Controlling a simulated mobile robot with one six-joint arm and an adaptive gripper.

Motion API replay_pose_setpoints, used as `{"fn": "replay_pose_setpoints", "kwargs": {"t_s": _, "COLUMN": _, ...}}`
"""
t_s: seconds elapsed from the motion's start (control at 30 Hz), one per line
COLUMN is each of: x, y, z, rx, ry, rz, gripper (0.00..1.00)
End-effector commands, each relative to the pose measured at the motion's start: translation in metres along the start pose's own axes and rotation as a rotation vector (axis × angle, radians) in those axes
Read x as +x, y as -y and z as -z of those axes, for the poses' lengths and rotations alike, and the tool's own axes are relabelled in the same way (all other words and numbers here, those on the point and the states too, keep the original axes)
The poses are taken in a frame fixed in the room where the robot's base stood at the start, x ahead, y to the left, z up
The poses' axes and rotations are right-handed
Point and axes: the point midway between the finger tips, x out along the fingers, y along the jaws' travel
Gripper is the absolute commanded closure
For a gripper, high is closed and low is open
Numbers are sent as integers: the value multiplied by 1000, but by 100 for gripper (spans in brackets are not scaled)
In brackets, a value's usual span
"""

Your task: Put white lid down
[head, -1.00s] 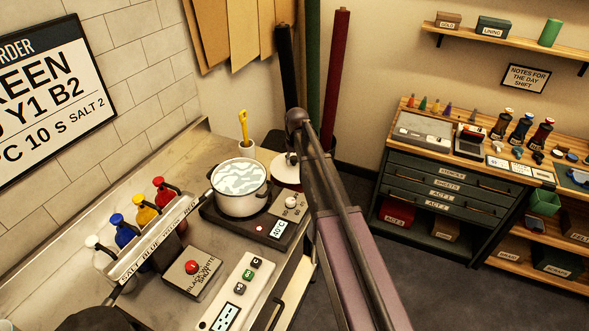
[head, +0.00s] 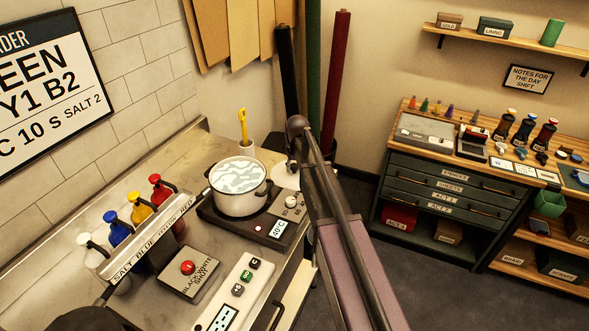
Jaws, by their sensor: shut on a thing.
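The white lid (head: 284,178) shows as a pale disc just right of the pot, partly hidden behind my arm. The white pot (head: 238,189) sits open on the dark hot plate (head: 207,210), with rippled pale liquid inside. My gripper (head: 292,167) is mostly hidden by my own arm; a dark part of it shows at the lid's upper right. It is shut on the lid. Whether the lid touches the surface under it cannot be told.
A white cup with a yellow tool (head: 243,127) stands behind the pot. Colored bottles in a rack (head: 140,250) stand at left, with a red-button box (head: 189,279) and a control panel (head: 232,297) in front. Fabric rolls (head: 335,80) stand behind my arm.

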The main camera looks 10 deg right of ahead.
Motion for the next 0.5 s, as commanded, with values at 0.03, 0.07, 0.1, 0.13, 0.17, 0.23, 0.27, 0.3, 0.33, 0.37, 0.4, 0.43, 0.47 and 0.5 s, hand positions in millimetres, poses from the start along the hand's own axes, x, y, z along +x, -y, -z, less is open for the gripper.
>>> {"fn": "replay_pose_setpoints", "kwargs": {"t_s": 0.03, "x": 0, "y": 0, "z": 0, "rx": 0, "ry": 0, "rz": 0, "gripper": 100}}
{"fn": "replay_pose_setpoints", "kwargs": {"t_s": 0.07, "x": 0, "y": 0, "z": 0, "rx": 0, "ry": 0, "rz": 0, "gripper": 100}}
{"fn": "replay_pose_setpoints", "kwargs": {"t_s": 0.1, "x": -1, "y": 0, "z": 0, "rx": 0, "ry": 0, "rz": 0, "gripper": 100}}
{"fn": "replay_pose_setpoints", "kwargs": {"t_s": 0.13, "x": 0, "y": 0, "z": 0, "rx": 0, "ry": 0, "rz": 0, "gripper": 100}}
{"fn": "replay_pose_setpoints", "kwargs": {"t_s": 0.17, "x": 0, "y": 0, "z": 0, "rx": 0, "ry": 0, "rz": 0, "gripper": 100}}
{"fn": "replay_pose_setpoints", "kwargs": {"t_s": 0.23, "x": 1, "y": 0, "z": 0, "rx": 0, "ry": 0, "rz": 0, "gripper": 100}}
{"fn": "replay_pose_setpoints", "kwargs": {"t_s": 0.27, "x": 2, "y": 0, "z": 0, "rx": 0, "ry": 0, "rz": 0, "gripper": 100}}
{"fn": "replay_pose_setpoints", "kwargs": {"t_s": 0.3, "x": 3, "y": 0, "z": 0, "rx": 0, "ry": 0, "rz": 0, "gripper": 100}}
{"fn": "replay_pose_setpoints", "kwargs": {"t_s": 0.33, "x": 4, "y": 0, "z": -1, "rx": 0, "ry": 0, "rz": 0, "gripper": 100}}
{"fn": "replay_pose_setpoints", "kwargs": {"t_s": 0.37, "x": 3, "y": 0, "z": 0, "rx": 0, "ry": 0, "rz": 0, "gripper": 49}}
{"fn": "replay_pose_setpoints", "kwargs": {"t_s": 0.4, "x": 3, "y": 0, "z": 0, "rx": 0, "ry": 0, "rz": 0, "gripper": 37}}
{"fn": "replay_pose_setpoints", "kwargs": {"t_s": 0.43, "x": 3, "y": 0, "z": 0, "rx": 0, "ry": 0, "rz": 0, "gripper": 29}}
{"fn": "replay_pose_setpoints", "kwargs": {"t_s": 0.47, "x": 3, "y": 0, "z": 0, "rx": 0, "ry": 0, "rz": 0, "gripper": 21}}
{"fn": "replay_pose_setpoints", "kwargs": {"t_s": 0.5, "x": 3, "y": 0, "z": 0, "rx": 0, "ry": 0, "rz": 0, "gripper": 21}}
